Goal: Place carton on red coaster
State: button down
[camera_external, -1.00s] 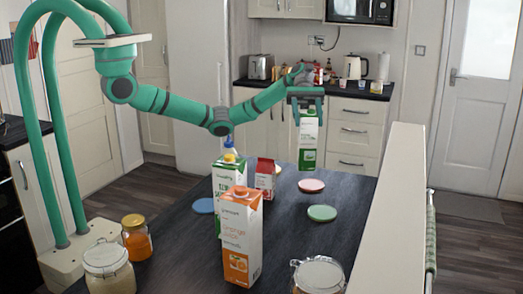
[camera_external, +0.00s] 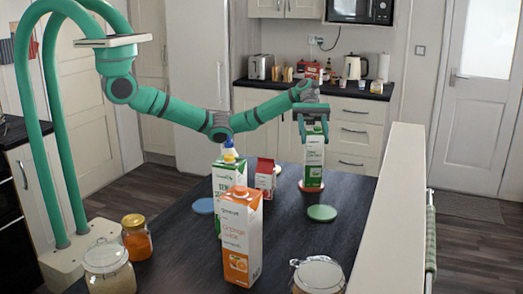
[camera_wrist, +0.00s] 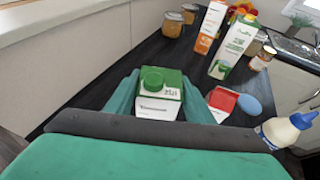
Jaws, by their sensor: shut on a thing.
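The green and white carton (camera_external: 314,160) is upright, with my gripper (camera_external: 312,122) shut on its top. Its base is at the red coaster (camera_external: 301,187), which shows around its lower edge. I cannot tell whether the base touches the coaster. In the wrist view the carton's green cap and top (camera_wrist: 158,88) sit between my fingers (camera_wrist: 158,95), and the red coaster is hidden there.
A green coaster (camera_external: 322,213) lies in front, a blue one (camera_external: 203,206) to the left. A red carton (camera_external: 265,175), a juice carton (camera_external: 241,240), another green and white carton (camera_external: 218,176) and jars (camera_external: 108,270) stand on the dark table. A low wall (camera_external: 384,220) borders the right.

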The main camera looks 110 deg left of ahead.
jog(key=c, duration=0.8)
grip_release()
jog(key=shift+f, duration=0.1)
jog(key=shift+c, duration=0.2)
jog(key=shift+a+r, duration=0.2)
jog(key=v, duration=1.1)
jog(key=shift+s+a, duration=0.2)
jog(key=shift+a, duration=0.05)
jog(key=shift+s+r, duration=0.1)
